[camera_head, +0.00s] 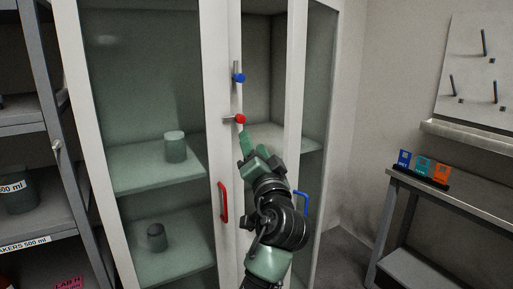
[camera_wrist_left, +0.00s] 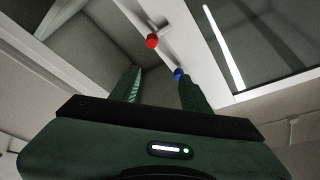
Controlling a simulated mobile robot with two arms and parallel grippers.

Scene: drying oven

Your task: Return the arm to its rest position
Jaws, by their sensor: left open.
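My left gripper (camera_head: 259,150) is in front of the oven's middle, just below the red knob in the head view. Its fingers are apart with nothing between them. In the wrist view both fingers (camera_wrist_left: 158,88) point up toward the cabinet, and the gap is empty. The drying oven (camera_head: 211,130) is a tall white cabinet with glass doors. A red knob (camera_head: 240,119) and a blue knob (camera_head: 238,78) are on its middle post; they also show in the wrist view as a red knob (camera_wrist_left: 152,41) and a blue knob (camera_wrist_left: 178,74). My right gripper is out of view.
The left door has a red handle (camera_head: 223,202). The right door, with a blue handle (camera_head: 301,203), appears ajar. Containers (camera_head: 175,147) stand behind the left glass. A grey shelf (camera_head: 40,130) is at left. A side table (camera_head: 470,200) with coloured blocks (camera_head: 422,166) is at right.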

